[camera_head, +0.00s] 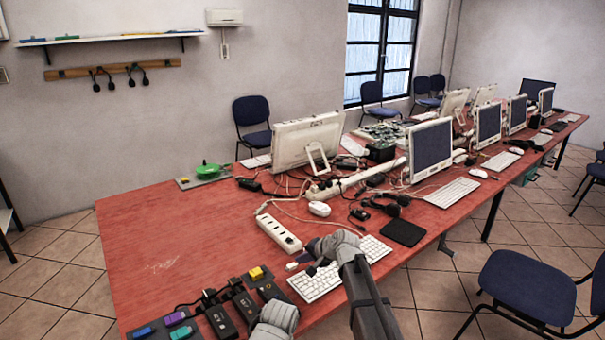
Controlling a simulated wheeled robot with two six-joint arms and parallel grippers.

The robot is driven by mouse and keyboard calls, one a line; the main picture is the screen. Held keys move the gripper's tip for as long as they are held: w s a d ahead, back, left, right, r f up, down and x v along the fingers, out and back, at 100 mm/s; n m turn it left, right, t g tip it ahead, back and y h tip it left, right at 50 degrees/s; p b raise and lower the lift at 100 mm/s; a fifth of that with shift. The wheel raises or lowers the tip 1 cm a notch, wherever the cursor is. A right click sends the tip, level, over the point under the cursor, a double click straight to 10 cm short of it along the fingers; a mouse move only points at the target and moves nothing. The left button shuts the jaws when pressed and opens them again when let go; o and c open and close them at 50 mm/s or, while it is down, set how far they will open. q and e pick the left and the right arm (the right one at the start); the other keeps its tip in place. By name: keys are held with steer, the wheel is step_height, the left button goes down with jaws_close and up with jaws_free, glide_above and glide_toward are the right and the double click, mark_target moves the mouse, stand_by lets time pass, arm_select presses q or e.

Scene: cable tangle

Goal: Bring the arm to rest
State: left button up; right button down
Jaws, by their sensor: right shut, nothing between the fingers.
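My right gripper (317,267) hangs over the near part of the red table (150,240), beside the white keyboard (318,284). It is shut, with nothing seen between its fingers. My arm's grey links partly cover that keyboard. My left gripper does not show; a grey rounded part of my own body shows at the bottom edge. A white power strip (278,233) lies just beyond the right gripper, apart from it. Loose cables (290,185) lie tangled around the monitor bases.
Dark adapters (220,318) and small coloured blocks stand along the near edge. A headset (390,205), a mouse (319,209) and a black pad (403,232) lie right of the strip. Monitors (431,148) line the table. The table's left part is clear. A blue chair (530,285) stands at right.

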steer(key=s+d+n+g+h+p, duration=0.2)
steer(key=s+n, duration=0.3)
steer(key=s, duration=1.2)
steer(key=s+d+n+g+h+p, duration=0.2)
steer(key=s+n+g+h, duration=0.3)
steer(key=s, duration=1.2)
steer(key=shift+s+d+n+h+p, duration=0.3)
steer(key=shift+s+d+n+p, duration=0.15)
steer(key=shift+p, duration=0.2)
steer(key=shift+w+a, duration=0.1)
